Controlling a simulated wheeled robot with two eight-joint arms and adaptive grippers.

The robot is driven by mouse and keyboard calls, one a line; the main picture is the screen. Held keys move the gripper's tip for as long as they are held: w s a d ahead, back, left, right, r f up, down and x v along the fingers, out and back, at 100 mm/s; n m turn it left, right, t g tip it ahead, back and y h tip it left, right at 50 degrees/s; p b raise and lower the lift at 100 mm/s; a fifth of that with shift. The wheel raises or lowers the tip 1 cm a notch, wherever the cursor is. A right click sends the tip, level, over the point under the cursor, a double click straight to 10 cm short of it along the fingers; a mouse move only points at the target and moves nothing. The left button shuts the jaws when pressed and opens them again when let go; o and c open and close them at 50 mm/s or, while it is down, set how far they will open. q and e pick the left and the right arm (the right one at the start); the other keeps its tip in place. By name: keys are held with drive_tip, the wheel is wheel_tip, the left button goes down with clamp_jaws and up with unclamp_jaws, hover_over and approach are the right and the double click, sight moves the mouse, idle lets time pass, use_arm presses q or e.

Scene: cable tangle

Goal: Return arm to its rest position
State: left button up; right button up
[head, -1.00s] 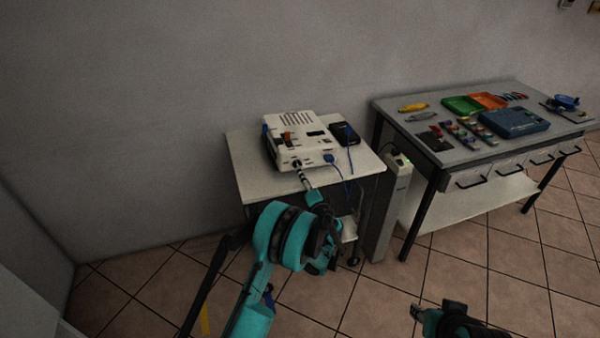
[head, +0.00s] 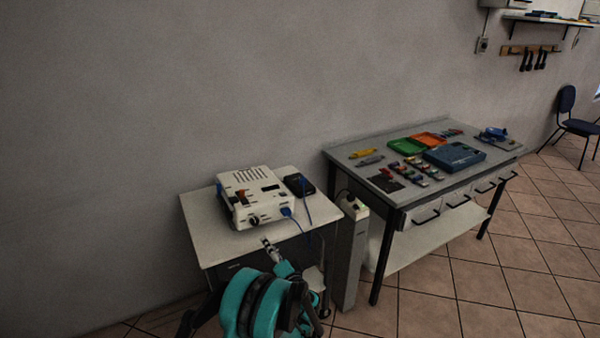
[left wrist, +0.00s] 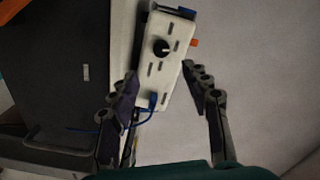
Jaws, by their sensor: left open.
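My left arm comes in at the bottom of the head view, with teal links. Its gripper (head: 268,246) is small there, just in front of the near edge of the white cart (head: 207,245). In the left wrist view the gripper (left wrist: 165,95) has its two fingers spread wide, with nothing between them that it touches. The white device (head: 262,205) stands on the cart, beyond the fingers; it also shows in the left wrist view (left wrist: 160,75). A blue cable (head: 297,222) is plugged into its front. My right gripper is out of the head view.
A black box (head: 299,184) lies beside the device. A grey upright unit (head: 349,262) stands between cart and workbench (head: 350,150). The workbench holds green and orange trays, a blue case (head: 454,156) and small parts. A chair (head: 570,115) stands far right on open tiled floor.

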use_arm(q)
drive_tip(key=s+a+r+n+g+h, duration=0.2)
drive_tip(key=s+a+r+g, duration=0.1)
drive_tip(key=s+r, duration=0.3)
drive_tip(key=s+a+r+n+g+h, duration=0.25)
drive_tip(key=s+a+r, duration=0.2)
drive_tip(key=s, duration=0.45)
drive_tip(key=s+d+f+n+g+h, duration=0.1)
drive_tip(key=s+d+h, duration=0.1)
drive_tip(key=s, duration=0.9)
drive_tip(key=s+d+n+g+h, duration=0.1)
drive_tip(key=s+d+h, duration=0.2)
drive_tip(key=s, duration=0.8)
drive_tip(key=shift+s+d+f, duration=0.2)
drive_tip(key=shift+d+f, duration=0.15)
drive_tip(key=shift+d, duration=0.5)
drive_tip(key=shift+h, duration=0.25)
